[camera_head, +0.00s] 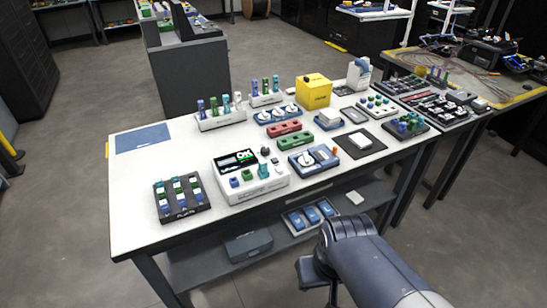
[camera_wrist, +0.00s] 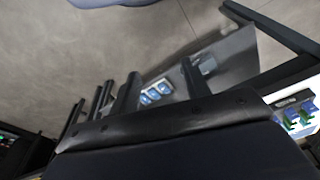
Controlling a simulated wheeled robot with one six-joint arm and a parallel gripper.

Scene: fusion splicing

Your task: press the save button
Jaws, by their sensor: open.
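A white splicer-like device (camera_head: 250,178) with a dark screen showing green and a white "OK" sits at the front middle of the white table (camera_head: 140,225). Small blue, green and teal buttons or knobs stand on its front and right. I cannot read which one is the save button. My gripper (camera_head: 318,272) is low at the front, below and right of the device, apart from it and beyond the table edge. It is open, with no object seen in it. Its fingertips are partly hidden by my arm. A dark part of my own fills the lower wrist view.
A black rack (camera_head: 182,213) stands left of the device, and a blue tray with a white dial (camera_head: 301,159) right of it. The lower shelf holds blue trays (camera_head: 295,220).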

